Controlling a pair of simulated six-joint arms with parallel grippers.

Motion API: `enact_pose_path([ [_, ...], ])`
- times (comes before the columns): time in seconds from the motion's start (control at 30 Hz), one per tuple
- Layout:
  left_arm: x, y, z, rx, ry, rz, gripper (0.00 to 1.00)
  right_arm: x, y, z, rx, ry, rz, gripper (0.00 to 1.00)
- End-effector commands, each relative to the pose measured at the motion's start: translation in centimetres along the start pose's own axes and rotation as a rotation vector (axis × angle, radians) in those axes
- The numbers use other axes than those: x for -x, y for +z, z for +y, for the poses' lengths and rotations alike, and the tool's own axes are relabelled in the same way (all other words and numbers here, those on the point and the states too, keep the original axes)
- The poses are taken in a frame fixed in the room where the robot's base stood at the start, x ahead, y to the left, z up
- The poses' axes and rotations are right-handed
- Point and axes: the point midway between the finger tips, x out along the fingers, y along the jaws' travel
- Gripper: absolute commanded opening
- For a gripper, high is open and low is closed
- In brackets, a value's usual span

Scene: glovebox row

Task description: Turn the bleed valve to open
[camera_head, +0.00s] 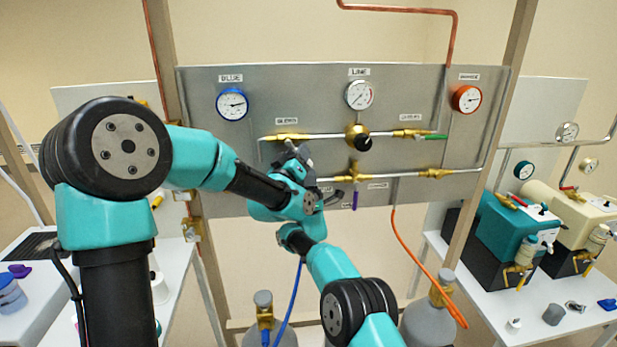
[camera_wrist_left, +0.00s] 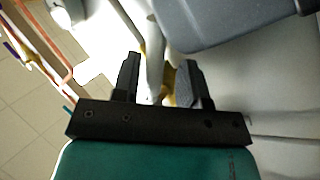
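The grey panel (camera_head: 215,165) carries steel pipes with brass valves. A brass valve (camera_head: 287,136) sits at the left of the upper pipe, under a small label that I cannot read with certainty as bleed. My left gripper (camera_head: 296,155) is just below this valve and hides what lies behind it. In the left wrist view the two dark fingers (camera_wrist_left: 160,80) stand apart, with a pale bar and brass parts (camera_wrist_left: 168,86) showing between or beyond them. I cannot tell whether they touch. My right arm rises from the bottom; its gripper is hidden behind or merged with my left wrist.
A black knob (camera_head: 365,143), a green handle (camera_head: 436,136) and a purple handle (camera_head: 355,198) are to the right. Gauges (camera_head: 359,95) line the panel top. A large dark-grey body (camera_wrist_left: 225,22) is close to the fingers. Blue and orange hoses (camera_head: 425,262) hang below.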

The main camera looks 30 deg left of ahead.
Motion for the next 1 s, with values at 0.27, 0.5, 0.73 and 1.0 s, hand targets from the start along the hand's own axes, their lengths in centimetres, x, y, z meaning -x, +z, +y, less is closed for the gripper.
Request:
enact_pose_path([
  [0.27, 0.5, 0.2, 0.0, -0.001, -0.001, -0.004, 0.40, -0.3, -0.4, 0.1, -0.004, 0.006, 0.004, 0.00],
  [0.5, 3.5, 0.1, 0.0, -0.001, 0.000, -0.002, 0.40, -0.1, -0.4, 0.1, -0.003, 0.003, 0.004, 0.00],
  [0.73, 6.7, 0.0, 0.0, 0.000, 0.000, -0.001, 0.40, 0.0, -0.3, 0.0, -0.003, 0.001, 0.003, 0.00],
  [1.0, 7.5, 0.0, 0.0, 0.000, 0.000, 0.000, 0.40, 0.0, -0.3, 0.0, -0.003, 0.000, 0.002, 0.00],
])
